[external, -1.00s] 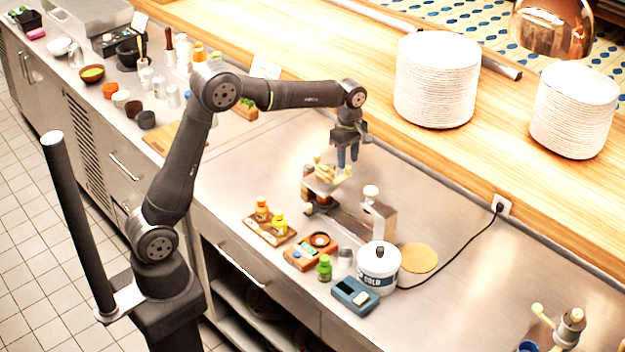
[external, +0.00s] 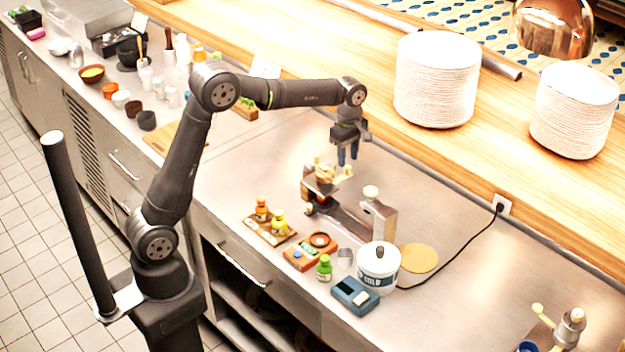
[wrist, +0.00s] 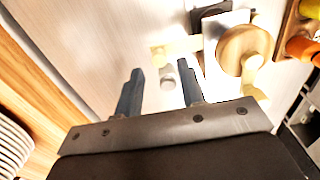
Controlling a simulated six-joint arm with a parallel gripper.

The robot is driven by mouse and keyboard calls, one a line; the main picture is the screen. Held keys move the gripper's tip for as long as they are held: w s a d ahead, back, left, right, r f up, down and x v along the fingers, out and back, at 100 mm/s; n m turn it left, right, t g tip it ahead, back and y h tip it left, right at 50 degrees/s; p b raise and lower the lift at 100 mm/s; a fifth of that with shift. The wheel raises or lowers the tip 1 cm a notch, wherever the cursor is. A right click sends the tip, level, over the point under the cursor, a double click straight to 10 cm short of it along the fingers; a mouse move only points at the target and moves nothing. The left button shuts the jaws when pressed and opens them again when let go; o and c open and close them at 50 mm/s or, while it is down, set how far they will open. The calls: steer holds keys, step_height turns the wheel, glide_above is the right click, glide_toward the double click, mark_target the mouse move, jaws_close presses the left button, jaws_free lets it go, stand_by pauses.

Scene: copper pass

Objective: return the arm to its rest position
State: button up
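My gripper (external: 347,155) hangs from my raised arm above the steel counter (external: 430,225), pointing down. In the wrist view my gripper (wrist: 157,92) has its two blue-grey fingers apart with nothing held between them. Below it in the external view stands a small device (external: 327,180) with a brown body and cream-coloured knobs. The device also shows in the wrist view, where its round tan top (wrist: 243,50) lies right of the fingers. The fingertips appear above the device, and I cannot tell the exact gap.
Plate stacks (external: 437,80) stand on the wooden ledge.

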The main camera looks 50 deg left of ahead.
mark_target(348, 167)
step_height(348, 167, down, 4)
steer(key=shift+r, duration=0.15)
steer(key=shift+s+r, duration=0.1)
steer(key=shift+r, duration=0.35)
